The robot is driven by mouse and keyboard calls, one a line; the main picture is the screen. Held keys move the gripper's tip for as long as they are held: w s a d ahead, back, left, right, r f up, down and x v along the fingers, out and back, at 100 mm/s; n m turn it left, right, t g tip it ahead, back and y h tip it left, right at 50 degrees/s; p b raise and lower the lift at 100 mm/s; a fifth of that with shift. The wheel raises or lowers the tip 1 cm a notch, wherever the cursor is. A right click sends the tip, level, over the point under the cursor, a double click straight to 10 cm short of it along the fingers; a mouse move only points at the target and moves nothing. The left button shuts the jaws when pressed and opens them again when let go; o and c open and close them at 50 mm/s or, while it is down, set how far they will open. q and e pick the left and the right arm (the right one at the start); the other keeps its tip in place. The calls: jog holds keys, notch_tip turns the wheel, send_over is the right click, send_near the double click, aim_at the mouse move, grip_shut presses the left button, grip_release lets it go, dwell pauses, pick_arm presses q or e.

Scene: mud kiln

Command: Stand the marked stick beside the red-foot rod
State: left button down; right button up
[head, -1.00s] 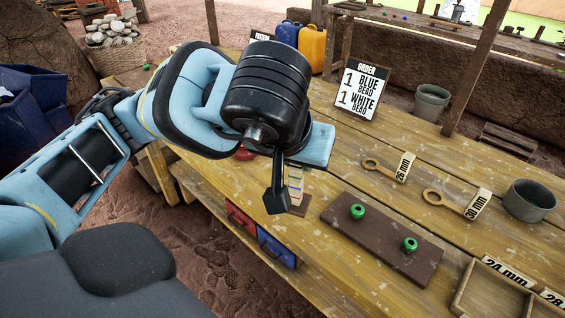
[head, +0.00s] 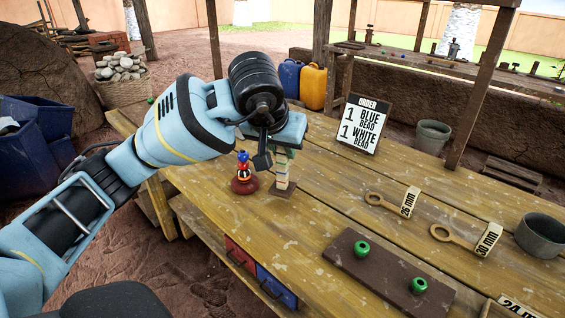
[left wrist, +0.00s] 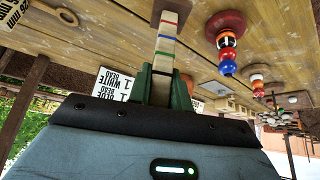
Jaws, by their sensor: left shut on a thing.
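The marked stick (head: 282,168) is pale, with coloured bands, and stands upright on a dark square base (head: 282,190). My left gripper (head: 287,143) is shut on its upper part. The left wrist view shows the green fingers (left wrist: 165,84) around the stick (left wrist: 166,42), with green, blue and red bands bare. The red-foot rod (head: 243,168) stands just left of the stick, with a gap between their bases. It carries red, blue and other beads, clearer in the left wrist view (left wrist: 227,48). I cannot tell whether the stick's base touches the table. My right gripper is out of view.
A dark board (head: 388,272) with two green beads lies at the front right. Two ring gauges (head: 390,203) and a grey pot (head: 541,235) are on the right. An order sign (head: 364,124) stands behind. More beaded rods (left wrist: 258,87) show in the left wrist view.

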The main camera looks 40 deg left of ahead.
aim_at(281, 160)
pick_arm(q)
jog(key=shift+f, duration=1.75)
jog(key=shift+f+b, duration=0.15)
jog(key=shift+b, duration=0.15)
jog(key=c, duration=1.3)
grip_release()
